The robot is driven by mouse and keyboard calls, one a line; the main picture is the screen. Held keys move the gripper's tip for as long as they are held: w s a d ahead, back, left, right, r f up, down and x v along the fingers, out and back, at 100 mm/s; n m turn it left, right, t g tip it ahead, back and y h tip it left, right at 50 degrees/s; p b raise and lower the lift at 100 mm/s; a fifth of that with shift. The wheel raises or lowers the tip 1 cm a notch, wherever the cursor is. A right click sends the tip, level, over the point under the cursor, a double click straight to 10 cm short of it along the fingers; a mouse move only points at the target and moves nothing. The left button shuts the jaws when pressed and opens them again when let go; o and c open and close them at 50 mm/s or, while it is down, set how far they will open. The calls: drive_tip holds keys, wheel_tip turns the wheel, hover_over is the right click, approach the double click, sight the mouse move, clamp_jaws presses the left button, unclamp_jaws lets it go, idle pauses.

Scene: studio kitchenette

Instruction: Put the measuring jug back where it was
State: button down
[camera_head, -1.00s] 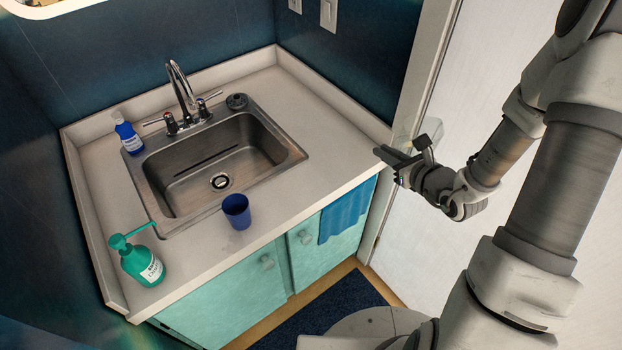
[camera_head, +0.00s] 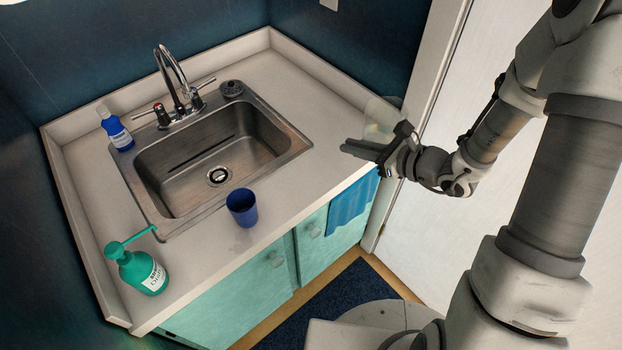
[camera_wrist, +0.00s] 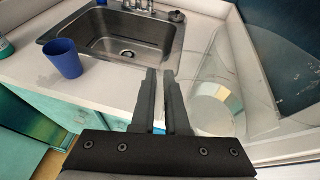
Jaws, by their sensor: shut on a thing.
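The measuring jug (camera_head: 382,116) is clear and hard to make out behind my gripper (camera_head: 352,150) in the head view. In the wrist view the see-through jug (camera_wrist: 222,88) fills the right side, with its round base visible beside the fingers. My gripper also shows in the wrist view (camera_wrist: 160,76), its two dark fingers close together with a narrow gap. It is shut on the jug, at what looks like the handle, though the gripped part is mostly hidden. The gripper and jug are over the right end of the white counter (camera_head: 310,172); I cannot tell whether the jug touches it.
A blue cup (camera_head: 242,208) stands at the counter's front, beside the steel sink (camera_head: 190,185). A green pump bottle (camera_head: 141,270) and a blue bottle (camera_head: 116,130) are at the left. A blue towel (camera_head: 352,204) hangs below the right front edge. The counter right of the sink is clear.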

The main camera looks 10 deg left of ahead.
drive_tip(key=a+f, duration=0.2)
drive_tip(key=a, duration=0.2)
drive_tip(key=s+a+f+n+g+b, duration=0.1)
drive_tip(key=a+f, duration=0.2)
drive_tip(key=a, duration=0.2)
drive_tip(key=s+a+f+g+b, duration=0.1)
drive_tip(key=a+f, duration=0.1)
drive_tip(key=a, duration=0.3)
drive_tip(key=shift+s+a+f+n+y, duration=0.15)
drive_tip(key=shift+a+f+n+y, duration=0.15)
drive_tip(key=shift+n+y, duration=0.1)
drive_tip(key=shift+f, duration=2.05)
drive_tip(key=shift+f+b, duration=0.2)
drive_tip(key=shift+b, duration=0.2)
drive_tip(key=c, duration=0.9)
unclamp_jaws()
drive_tip(key=shift+r, duration=0.15)
